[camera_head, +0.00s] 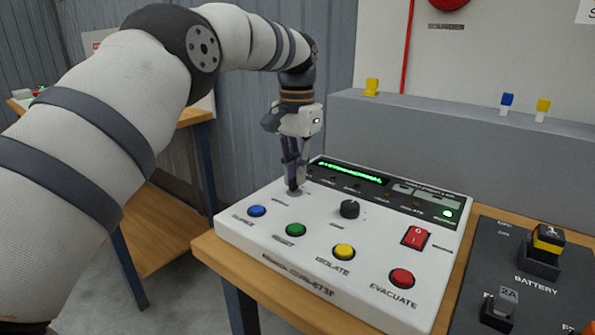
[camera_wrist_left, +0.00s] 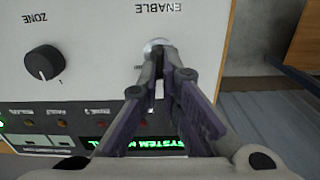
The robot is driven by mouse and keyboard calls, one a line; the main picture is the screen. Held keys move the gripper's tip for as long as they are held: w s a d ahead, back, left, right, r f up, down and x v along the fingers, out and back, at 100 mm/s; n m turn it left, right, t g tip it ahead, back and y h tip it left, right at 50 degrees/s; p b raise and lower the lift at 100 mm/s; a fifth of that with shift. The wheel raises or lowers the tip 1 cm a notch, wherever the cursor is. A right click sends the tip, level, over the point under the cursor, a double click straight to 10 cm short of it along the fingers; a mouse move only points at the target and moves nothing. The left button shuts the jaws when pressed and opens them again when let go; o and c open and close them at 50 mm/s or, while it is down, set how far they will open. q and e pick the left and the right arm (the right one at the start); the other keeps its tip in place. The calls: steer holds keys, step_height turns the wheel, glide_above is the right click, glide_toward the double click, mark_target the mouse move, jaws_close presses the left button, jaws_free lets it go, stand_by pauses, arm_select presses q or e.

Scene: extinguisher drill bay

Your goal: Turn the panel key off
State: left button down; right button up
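The white control panel (camera_head: 318,232) sits on a wooden table. Its key switch, a round metal lock (camera_head: 294,191) marked ENABLE, is at the panel's far left; the left wrist view shows the lock's rim (camera_wrist_left: 154,43). My left gripper (camera_head: 293,184) points down at the lock. In the left wrist view its fingertips (camera_wrist_left: 163,58) are close together right over the lock, seemingly shut on the key. The fingers hide the key itself, so its angle cannot be read. My right gripper is not in view.
A black zone knob (camera_head: 349,209) is right of the lock. Blue (camera_head: 257,211), green (camera_head: 295,230), yellow (camera_head: 344,252) and red (camera_head: 402,278) buttons line the front. A red rocker switch (camera_head: 415,237) is at the right. A dark battery panel (camera_head: 505,265) stands beside it.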

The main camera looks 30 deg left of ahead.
arm_select(q)
steer(key=shift+f+n, duration=0.1)
steer(key=shift+n, duration=0.2)
steer(key=c, duration=1.8)
jaws_free()
step_height(320, 180, up, 7)
steer(key=shift+w+r, duration=0.1)
steer(key=shift+r, duration=0.2)
